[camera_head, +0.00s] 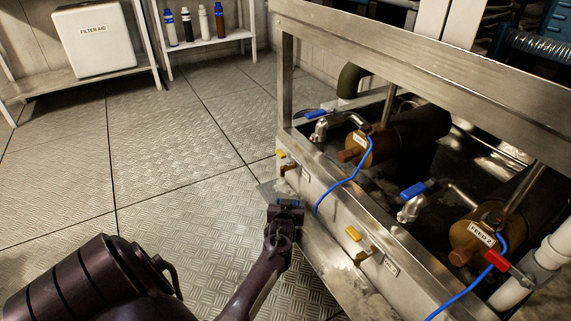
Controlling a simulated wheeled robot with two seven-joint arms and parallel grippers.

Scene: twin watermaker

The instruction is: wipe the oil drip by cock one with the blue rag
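My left gripper (286,211) reaches in from the lower left, low beside the steel frame. Just beyond, on the frame's lower rail, is a brass cock with a yellow handle (281,154) and a small label too small to read, apparently cock one. A second yellow-handled cock (354,234) sits nearer on the same rail, right of the gripper. I cannot make out the oil drip. My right gripper is not in view.
The steel frame (420,62) encloses brown housings, one labelled FEED 2 (481,236), with blue-handled valves and a blue hose (345,184) bowing over the rail. A shelf with bottles (204,22) and a white FILTER AID container (93,39) stand behind. The plated floor at left is clear.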

